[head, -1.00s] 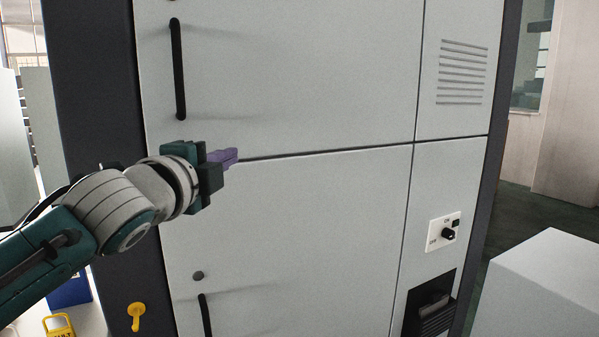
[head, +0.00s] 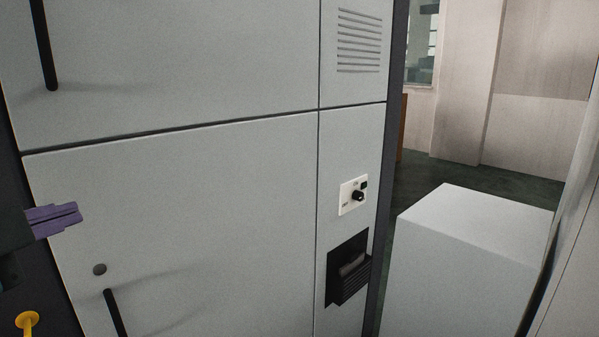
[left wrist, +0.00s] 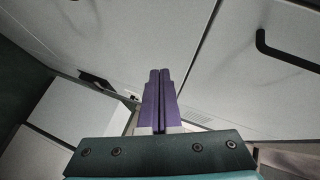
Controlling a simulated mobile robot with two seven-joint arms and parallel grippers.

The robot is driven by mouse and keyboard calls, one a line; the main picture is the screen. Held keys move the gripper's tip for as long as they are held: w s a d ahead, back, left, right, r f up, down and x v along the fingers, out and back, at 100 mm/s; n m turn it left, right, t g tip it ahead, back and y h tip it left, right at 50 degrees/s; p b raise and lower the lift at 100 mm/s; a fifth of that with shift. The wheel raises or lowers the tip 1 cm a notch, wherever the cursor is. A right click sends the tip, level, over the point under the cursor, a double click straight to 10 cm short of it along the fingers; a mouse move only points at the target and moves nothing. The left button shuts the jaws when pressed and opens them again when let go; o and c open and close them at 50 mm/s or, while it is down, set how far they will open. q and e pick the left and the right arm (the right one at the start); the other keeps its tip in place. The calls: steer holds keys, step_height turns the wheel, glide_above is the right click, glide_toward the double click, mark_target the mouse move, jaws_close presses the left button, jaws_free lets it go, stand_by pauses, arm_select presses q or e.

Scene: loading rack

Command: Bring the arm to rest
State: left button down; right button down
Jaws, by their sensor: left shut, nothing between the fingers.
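My left gripper (head: 68,217) is at the left edge of the head view, in front of the grey cabinet (head: 190,210). Its purple fingers are together with nothing between them. In the left wrist view the same fingers (left wrist: 158,75) lie side by side, with the cabinet doors (left wrist: 140,35) beyond them. Most of the left arm is outside the head view. My right gripper is not in view.
The cabinet has black door handles (head: 116,313), a switch panel with a black knob (head: 358,195) and a dark recessed slot (head: 348,268). A yellow hook (head: 28,321) shows at lower left. A pale box (head: 470,255) stands at right, with dark floor behind it.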

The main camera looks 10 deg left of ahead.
arm_select(q)
steer(key=s+d+f+n+g+h, duration=0.1)
steer(key=s+d+f+n+g, duration=0.3)
steer(key=s, duration=0.3)
steer(key=s+d+f+n+g+h, duration=0.1)
steer(key=s+d+f+n+g, duration=0.2)
steer(key=s+f, duration=0.35)
steer(key=s+d+f+n+g+h, duration=0.1)
steer(key=s+d+f+n+g, duration=0.25)
steer(key=s, duration=0.55)
step_height(320, 180, up, 18)
steer(key=p, duration=1.8)
steer(key=shift+w+a, duration=0.35)
steer(key=shift+w, duration=0.1)
steer(key=shift+r+m, duration=0.1)
steer(key=shift+m, duration=0.15)
